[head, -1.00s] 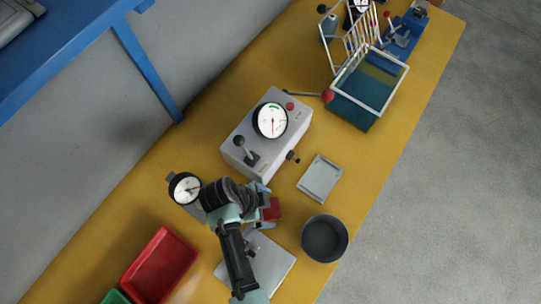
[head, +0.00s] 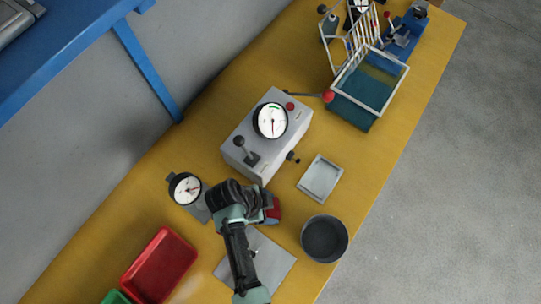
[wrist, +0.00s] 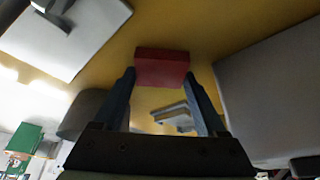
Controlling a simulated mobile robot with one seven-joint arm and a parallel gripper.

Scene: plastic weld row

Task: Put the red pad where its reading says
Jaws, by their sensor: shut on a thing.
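The red pad (wrist: 162,68) is between the tips of my gripper (wrist: 160,82) in the wrist view, and the jaws are shut on it. In the head view the red pad (head: 273,210) shows just right of my wrist, partly hidden by it, above the bench between the round gauge and the dark bowl. The round gauge (head: 185,188) with a white dial and dark rim stands left of my gripper; its reading is too small to tell. A red tray (head: 160,266) and the edge of a green tray (head: 116,297) lie at the lower left.
A grey machine box (head: 268,135) with a dial and lever stands behind my gripper. A small grey tray (head: 320,179), dark round bowl (head: 325,238) and flat grey plate (head: 279,262) are nearby. A teal basket (head: 355,105) with a white frame stands farther up the yellow bench.

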